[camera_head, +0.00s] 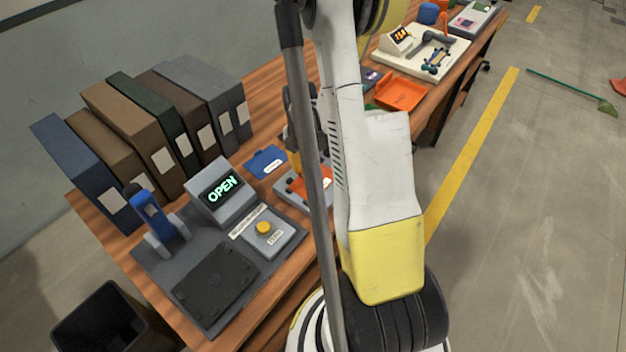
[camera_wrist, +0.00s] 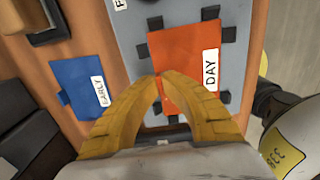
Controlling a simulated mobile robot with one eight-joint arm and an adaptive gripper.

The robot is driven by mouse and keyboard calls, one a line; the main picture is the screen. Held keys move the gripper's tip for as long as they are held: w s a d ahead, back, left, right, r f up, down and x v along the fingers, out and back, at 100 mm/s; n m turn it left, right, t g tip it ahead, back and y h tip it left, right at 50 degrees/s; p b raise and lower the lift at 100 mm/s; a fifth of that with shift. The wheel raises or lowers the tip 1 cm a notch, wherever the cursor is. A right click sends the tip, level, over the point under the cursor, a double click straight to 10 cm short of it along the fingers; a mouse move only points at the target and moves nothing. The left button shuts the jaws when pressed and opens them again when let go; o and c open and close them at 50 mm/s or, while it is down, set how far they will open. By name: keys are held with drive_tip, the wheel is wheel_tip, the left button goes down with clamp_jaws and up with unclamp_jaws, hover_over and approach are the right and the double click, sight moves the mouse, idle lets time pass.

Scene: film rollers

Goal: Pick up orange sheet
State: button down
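The orange sheet (camera_wrist: 185,65), labelled DAY, lies over a grey tray (camera_wrist: 232,12) with dark corner tabs in the wrist view. In the head view the sheet (camera_head: 312,190) shows partly behind my arm, on the grey tray (camera_head: 284,188). My gripper (camera_wrist: 160,76) has its two yellow fingertips brought together at the sheet's lower left part. They appear shut on the sheet, though the exact contact is small and hard to see. The right finger hides part of the sheet. In the head view my gripper (camera_head: 294,165) is partly hidden by my arm.
A blue sheet (camera_wrist: 76,85) labelled EARLY lies left of the tray. In the head view, binders (camera_head: 165,125), an OPEN display (camera_head: 222,190) and a dark panel (camera_head: 215,285) stand left. An orange tray (camera_head: 402,93) and a white device (camera_head: 425,55) lie farther back.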

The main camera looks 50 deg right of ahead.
idle(0.3)
drive_tip(key=shift+r+p, duration=0.3)
drive_tip(key=shift+r, duration=0.3)
drive_tip(key=r, duration=0.1)
drive_tip(key=r+p, duration=0.1)
drive_tip(key=d+r+p, duration=0.1)
drive_tip(key=r, duration=0.1)
drive_tip(key=shift+s, duration=0.3)
drive_tip(key=s+d+r+p, duration=0.3)
drive_tip(key=s+d+r, duration=0.2)
drive_tip(key=d, duration=0.4)
drive_tip(key=shift+s+r, duration=0.25)
drive_tip(key=shift+r, duration=0.15)
